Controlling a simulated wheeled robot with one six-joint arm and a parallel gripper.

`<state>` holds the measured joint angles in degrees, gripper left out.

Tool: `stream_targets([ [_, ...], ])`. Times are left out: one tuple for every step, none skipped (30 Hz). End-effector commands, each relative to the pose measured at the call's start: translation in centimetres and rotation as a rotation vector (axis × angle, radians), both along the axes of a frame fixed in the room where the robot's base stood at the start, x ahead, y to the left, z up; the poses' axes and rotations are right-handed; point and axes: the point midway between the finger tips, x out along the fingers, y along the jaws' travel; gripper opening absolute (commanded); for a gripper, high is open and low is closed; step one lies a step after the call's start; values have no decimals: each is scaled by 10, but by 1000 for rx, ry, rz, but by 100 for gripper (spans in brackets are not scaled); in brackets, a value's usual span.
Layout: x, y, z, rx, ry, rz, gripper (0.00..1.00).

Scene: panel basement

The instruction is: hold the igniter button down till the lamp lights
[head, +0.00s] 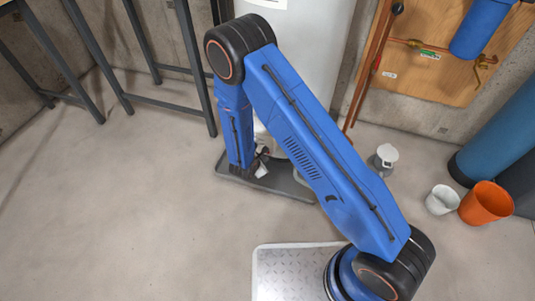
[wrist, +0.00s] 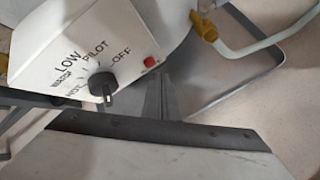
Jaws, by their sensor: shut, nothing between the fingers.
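In the wrist view a white control box (wrist: 75,40) carries a black knob (wrist: 101,83) with a dial lettered OFF, PILOT, LOW and more. The red igniter button (wrist: 149,62) sits on the box near its right edge, beyond OFF. My gripper (wrist: 161,76) is shut and empty, its fingertips just below and right of the button in the picture. I cannot tell whether they touch it. No lit lamp shows. In the head view the white tank (head: 310,50) stands behind my arm, which hides most of the box area.
A grey tray (head: 288,186) lies under the tank. A pale pipe with a yellow fitting (wrist: 204,27) runs close right of the button.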

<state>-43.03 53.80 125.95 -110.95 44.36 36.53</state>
Motion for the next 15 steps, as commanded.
stream_targets([
  [0, 0, 0, 0, 0, 0, 0],
  [0, 0, 0, 0, 0, 0, 0],
  [0, 0, 0, 0, 0, 0, 0],
  [0, 0, 0, 0, 0, 0, 0],
  [1, 0, 0, 0, 0, 0, 0],
  [1, -1, 0, 0, 0, 0, 0],
  [2, -1, 0, 0, 0, 0, 0],
  [3, -1, 0, 1, 0, -1, 0],
  [4, -2, 0, 0, 0, 0, 0],
  [5, -2, 0, 0, 0, 0, 0],
  [6, -2, 0, 0, 0, 0, 0],
  [7, -2, 0, 0, 0, 0, 0],
  [7, -3, 0, 0, 0, 0, 0],
  [8, -3, 0, -1, 0, 1, 0],
  [8, -3, 0, -1, 0, 1, 0],
])
